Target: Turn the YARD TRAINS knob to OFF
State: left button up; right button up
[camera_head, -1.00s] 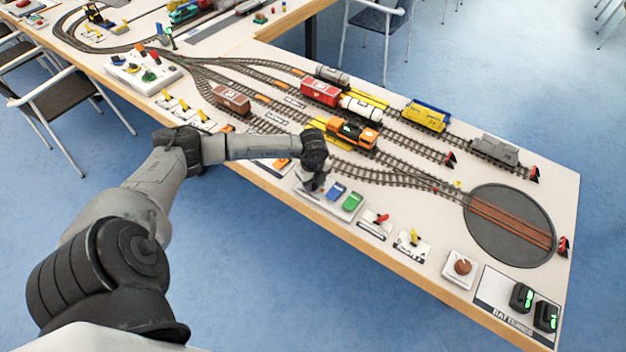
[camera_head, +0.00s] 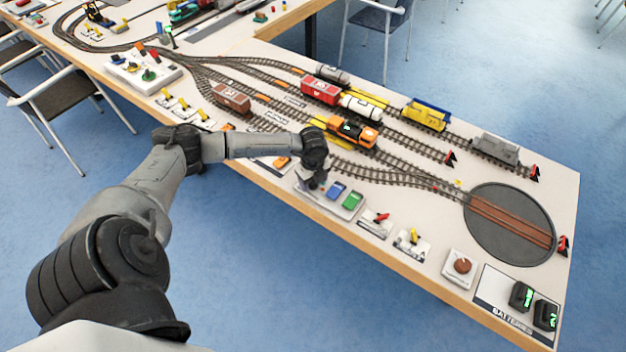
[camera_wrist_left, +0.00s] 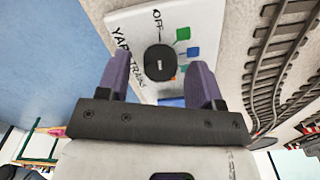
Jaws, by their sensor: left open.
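The YARD TRAINS panel (camera_wrist_left: 128,22) is white and lies under my left gripper in the left wrist view; it also shows in the head view (camera_head: 318,202). Its black round knob (camera_wrist_left: 159,62) has a small pale mark; which way the knob points is unclear. The word OFF stands above the knob, with green and blue squares to its right. My left gripper (camera_wrist_left: 160,82) is open, its two purple fingers on either side of the knob's lower part in the picture, with gaps visible. In the head view my left gripper (camera_head: 313,182) hides the knob. My right gripper is out of view.
A red-lever switch (camera_head: 379,219) and a yellow-lever switch (camera_head: 412,239) stand further right. An orange locomotive (camera_head: 352,131) is on the tracks behind. The table's front edge is close.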

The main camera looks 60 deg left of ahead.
pick_arm(q)
notch_tip(320, 180, up, 14)
jog(key=p, duration=0.2)
jog(key=shift+f, duration=0.25)
dwell(0.4)
